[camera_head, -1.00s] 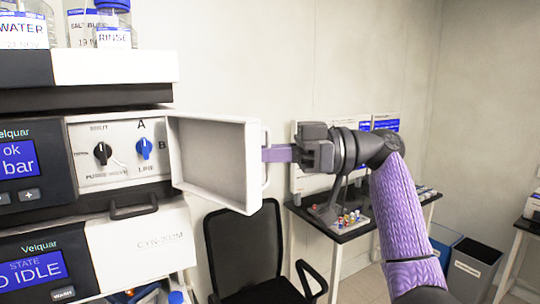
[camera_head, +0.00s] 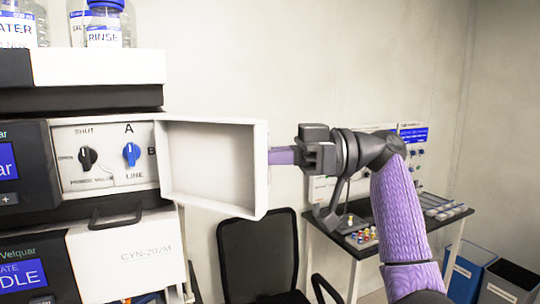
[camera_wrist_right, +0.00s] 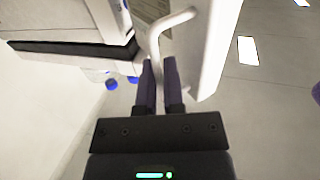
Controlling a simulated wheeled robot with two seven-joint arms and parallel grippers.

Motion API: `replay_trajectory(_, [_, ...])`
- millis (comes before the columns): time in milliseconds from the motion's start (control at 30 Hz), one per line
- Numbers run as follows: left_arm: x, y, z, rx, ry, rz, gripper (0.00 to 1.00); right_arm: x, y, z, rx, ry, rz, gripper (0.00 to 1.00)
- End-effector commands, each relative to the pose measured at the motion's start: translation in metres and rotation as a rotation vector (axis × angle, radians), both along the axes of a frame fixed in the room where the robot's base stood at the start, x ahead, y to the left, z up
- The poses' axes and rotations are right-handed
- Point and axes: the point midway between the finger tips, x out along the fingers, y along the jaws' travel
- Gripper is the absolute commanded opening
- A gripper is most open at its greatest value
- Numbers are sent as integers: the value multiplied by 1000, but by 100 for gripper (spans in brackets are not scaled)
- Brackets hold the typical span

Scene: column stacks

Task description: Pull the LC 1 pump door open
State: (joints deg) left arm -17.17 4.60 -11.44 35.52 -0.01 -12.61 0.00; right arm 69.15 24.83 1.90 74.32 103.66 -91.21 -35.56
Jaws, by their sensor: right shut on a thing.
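The pump door (camera_head: 212,165) is a white, shallow panel that stands swung open to the right of the pump module (camera_head: 105,155). The opening behind it shows a black knob (camera_head: 88,158) and a blue knob (camera_head: 131,154). My right gripper (camera_head: 275,156) is at the door's outer edge. In the right wrist view its purple fingers (camera_wrist_right: 158,85) are shut on the white bar handle (camera_wrist_right: 157,48) of the door. The handle is hidden behind the door edge in the head view. My left gripper is not in view.
Bottles (camera_head: 104,25) stand on top of the stack. A lower module (camera_head: 125,250) has a black handle. A black chair (camera_head: 258,258) stands below the door. A side table (camera_head: 350,232) with small coloured items and bins (camera_head: 508,283) are at the right.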

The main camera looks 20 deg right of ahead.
Motion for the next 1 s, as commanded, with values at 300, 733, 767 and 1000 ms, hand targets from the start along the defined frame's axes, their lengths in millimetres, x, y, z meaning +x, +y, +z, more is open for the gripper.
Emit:
replay_trajectory(300, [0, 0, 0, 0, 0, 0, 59, 0, 0, 0, -1, 1, 1, 41])
replay_trajectory(733, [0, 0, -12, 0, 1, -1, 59, -8, -41, -2, -1, 0, -5, 41])
replay_trajectory(767, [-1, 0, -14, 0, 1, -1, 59, -10, -49, -2, 0, 0, -3, 41])
replay_trajectory(1000, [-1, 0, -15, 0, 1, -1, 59, -19, -92, 0, 0, 1, -1, 41])
